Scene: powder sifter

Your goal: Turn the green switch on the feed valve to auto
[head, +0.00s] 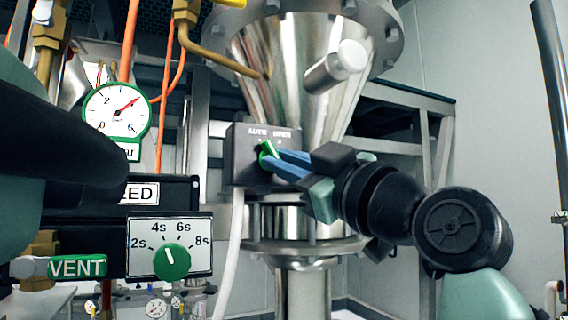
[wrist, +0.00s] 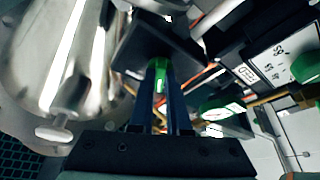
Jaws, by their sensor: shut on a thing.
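The green switch (head: 267,149) is on the front of a dark box (head: 238,163) labelled AUTO and OPEN, mounted before the steel hopper. My gripper (head: 275,160) reaches in from the right with its blue fingers on the switch. In the wrist view the green switch (wrist: 159,76) shows between the two blue fingers (wrist: 160,90), which are shut on it. In the head view the visible part of the switch tilts up toward the AUTO label. Its lower part is hidden by the fingers.
A steel hopper (head: 290,60) stands behind the box. To the left are a pressure gauge (head: 117,109), a timer dial (head: 171,261) and a VENT tag (head: 78,266). A white hose (head: 232,250) hangs under the box. Part of my arm covers the left edge.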

